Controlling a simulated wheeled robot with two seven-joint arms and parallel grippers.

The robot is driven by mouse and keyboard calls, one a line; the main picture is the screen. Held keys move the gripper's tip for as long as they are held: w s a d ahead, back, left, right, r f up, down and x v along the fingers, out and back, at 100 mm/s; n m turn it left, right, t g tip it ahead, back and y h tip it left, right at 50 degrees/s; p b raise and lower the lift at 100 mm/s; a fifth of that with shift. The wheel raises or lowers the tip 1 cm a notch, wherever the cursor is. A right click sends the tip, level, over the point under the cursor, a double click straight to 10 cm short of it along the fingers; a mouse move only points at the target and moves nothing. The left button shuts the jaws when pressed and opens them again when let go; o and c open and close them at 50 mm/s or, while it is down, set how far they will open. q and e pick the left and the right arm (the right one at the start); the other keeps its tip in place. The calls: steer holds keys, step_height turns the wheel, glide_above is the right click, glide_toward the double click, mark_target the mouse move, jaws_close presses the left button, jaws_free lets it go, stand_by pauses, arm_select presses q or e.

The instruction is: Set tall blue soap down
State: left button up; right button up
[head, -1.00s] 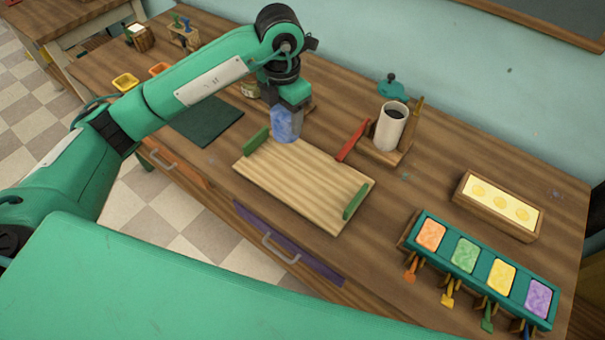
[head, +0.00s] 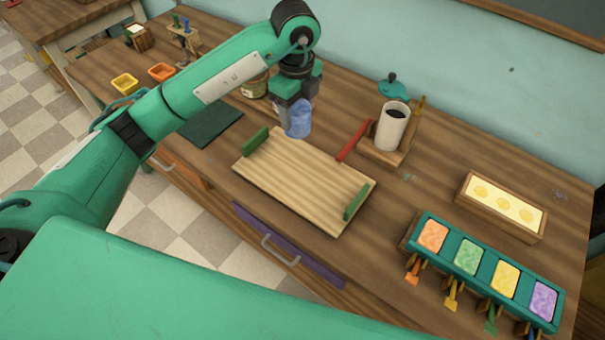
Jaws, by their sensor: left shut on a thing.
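The tall blue soap (head: 300,121) is upright in my left gripper (head: 292,108), which points down and is shut on it. The gripper hides part of its top and left side. The soap's lower end shows at the far edge of the pale wooden tray (head: 300,185) with green handles. I cannot tell whether it touches the tray or the table or hangs just above. My right gripper is not in view.
A red bar (head: 354,140) and a white cup (head: 392,126) on a wooden stand (head: 386,156) are to the soap's right. A jar (head: 255,86) stands behind my arm. A teal rack (head: 485,270) holds several coloured soaps at lower right. The tray's surface is clear.

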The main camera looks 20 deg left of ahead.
arm_select(q)
steer(key=shift+f, duration=0.2)
step_height(320, 180, down, 19)
steer(key=p, duration=0.3)
steer(key=shift+f, duration=0.3)
steer(key=shift+f, duration=0.1)
steer(key=shift+f, duration=0.15)
steer(key=o, duration=1.1)
steer(key=shift+r, duration=0.2)
